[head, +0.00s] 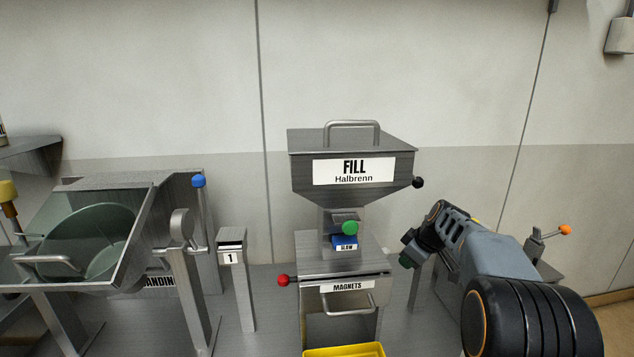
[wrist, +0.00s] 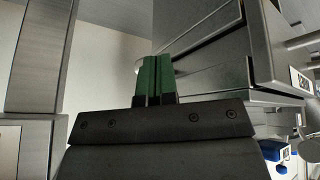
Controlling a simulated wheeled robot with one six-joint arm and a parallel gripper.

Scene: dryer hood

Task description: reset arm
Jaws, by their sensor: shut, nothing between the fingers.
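My gripper (head: 407,250) is at the right of the hopper stand in the head view, at the end of my grey and black arm. In the wrist view its two green fingertips (wrist: 157,80) are pressed together, with nothing between them. The metal hopper marked FILL Halbrenn (head: 305,185) has its lid closed, with a handle on top. Below it are a green knob (head: 349,228), a blue block marked SLOW (head: 344,242) and a drawer marked MAGNETS (head: 347,287). The gripper appears apart from the stand.
A metal hood with a round green-tinted window (head: 95,240) stands at the left, beside a blue-knobbed lever (head: 198,181). A post marked 1 (head: 231,258) stands between. A red knob (head: 283,280), a yellow bin (head: 345,350) and an orange-tipped lever (head: 565,230) also show.

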